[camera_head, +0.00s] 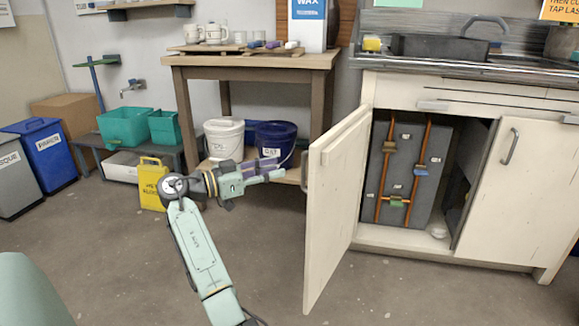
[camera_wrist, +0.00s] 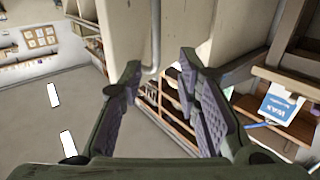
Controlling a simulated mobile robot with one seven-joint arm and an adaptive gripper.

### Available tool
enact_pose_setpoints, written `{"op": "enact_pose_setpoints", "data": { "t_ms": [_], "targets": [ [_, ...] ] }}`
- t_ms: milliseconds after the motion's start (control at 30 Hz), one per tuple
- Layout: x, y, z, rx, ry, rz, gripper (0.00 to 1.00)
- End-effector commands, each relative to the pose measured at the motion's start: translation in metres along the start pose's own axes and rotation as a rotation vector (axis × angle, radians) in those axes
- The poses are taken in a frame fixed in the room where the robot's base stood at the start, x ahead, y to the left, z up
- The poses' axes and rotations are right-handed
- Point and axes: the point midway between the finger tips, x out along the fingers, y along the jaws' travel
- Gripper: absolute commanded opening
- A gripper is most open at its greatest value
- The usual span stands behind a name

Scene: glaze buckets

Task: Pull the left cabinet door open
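The left cabinet door (camera_head: 338,205) stands swung wide open toward the front of the sink cabinet, showing the inside. Its handle (camera_head: 304,170) is on the outer face, seen edge-on at the door's left side. My gripper (camera_head: 281,170) is just left of that handle, pointing at the door. In the wrist view my gripper (camera_wrist: 160,65) has its two purple-padded fingers apart with nothing clamped. A grey bar that looks like the handle (camera_wrist: 154,40) shows between and beyond the fingertips, apart from both pads.
Inside the cabinet are a grey panel with orange pipes (camera_head: 405,170) and a shelf side. The right cabinet door (camera_head: 515,190) is closed. A wooden table (camera_head: 250,62) with a white bucket (camera_head: 224,140) and blue bucket (camera_head: 275,140) stands behind my arm. The floor in front is clear.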

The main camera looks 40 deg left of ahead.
Motion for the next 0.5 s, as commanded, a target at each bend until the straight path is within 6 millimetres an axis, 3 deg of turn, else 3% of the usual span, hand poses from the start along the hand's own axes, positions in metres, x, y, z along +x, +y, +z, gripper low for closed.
{"op": "enact_pose_setpoints", "data": {
  "t_ms": [200,500],
  "targets": [
    [-0.025,0.000,0.000,0.000,0.000,-0.001,0.30],
    [-0.029,0.000,0.000,0.000,0.000,0.001,0.30]
  ]
}}
